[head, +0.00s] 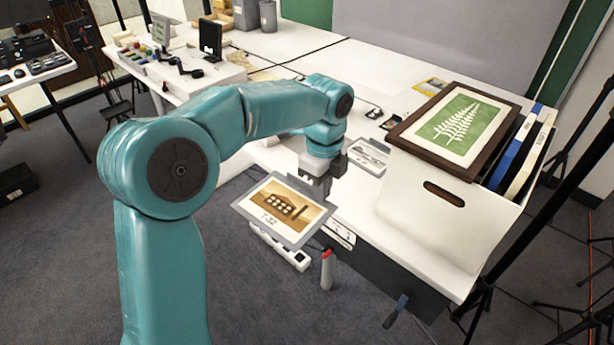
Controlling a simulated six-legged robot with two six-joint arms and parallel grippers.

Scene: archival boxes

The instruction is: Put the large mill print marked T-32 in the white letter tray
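The mill print (284,207), a brown picture with "T-32" on its lower border and a grey edge, hangs in the air past the table's front edge. My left gripper (318,189) is shut on its upper right edge and holds it tilted, face up. My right gripper is not in view.
A white box (432,220) with a handle slot stands at the table's right, with a framed fern print (463,126) on top and blue and white binders (515,150) in it. A red-topped cylinder (327,270) is below the print.

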